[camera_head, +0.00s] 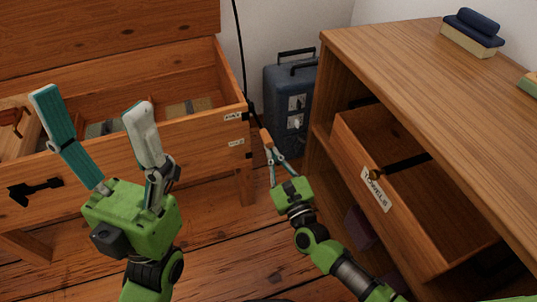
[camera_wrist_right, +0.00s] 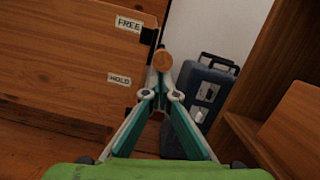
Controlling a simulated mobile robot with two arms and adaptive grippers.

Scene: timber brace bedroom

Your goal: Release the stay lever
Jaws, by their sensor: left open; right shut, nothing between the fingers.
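The wooden chest (camera_head: 200,143) stands at the left with its lid (camera_head: 120,35) raised. A stay lever with a round wooden knob (camera_head: 266,138) is at the chest's right end. My left gripper (camera_head: 92,104) is open and empty, in front of the chest.
A blue-grey case (camera_head: 280,90) stands behind the lever by the wall. At the right, a wooden cabinet (camera_head: 400,50) has its TOWELS drawer (camera_head: 356,165) pulled out. A dark blue item (camera_head: 473,24) lies on top. Bare floor shows between chest and cabinet.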

